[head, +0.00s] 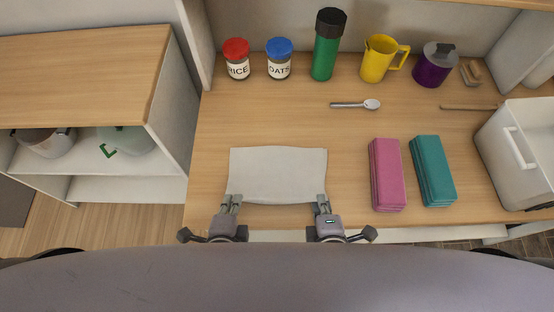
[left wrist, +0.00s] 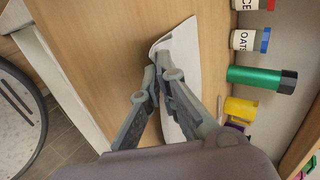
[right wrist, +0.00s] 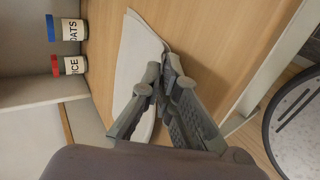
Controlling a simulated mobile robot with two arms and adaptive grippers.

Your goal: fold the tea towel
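The white tea towel (head: 278,172) lies on the wooden counter near its front edge, a roughly rectangular sheet with a slightly bowed front edge. My left gripper (head: 232,199) is at its front left corner and my right gripper (head: 321,199) at its front right corner. In the left wrist view the left fingertips (left wrist: 164,72) come together on the towel's edge (left wrist: 184,48). In the right wrist view the right fingertips (right wrist: 168,76) come together at the towel's edge (right wrist: 136,62). The cloth between the fingertips is mostly hidden.
Pink (head: 387,175) and teal (head: 433,171) folded cloths lie right of the towel. A spoon (head: 356,104) lies behind. Jars (head: 237,60), a green bottle (head: 327,45), a yellow jug (head: 379,58) and a purple pot (head: 434,66) line the back. A white bin (head: 518,150) stands right.

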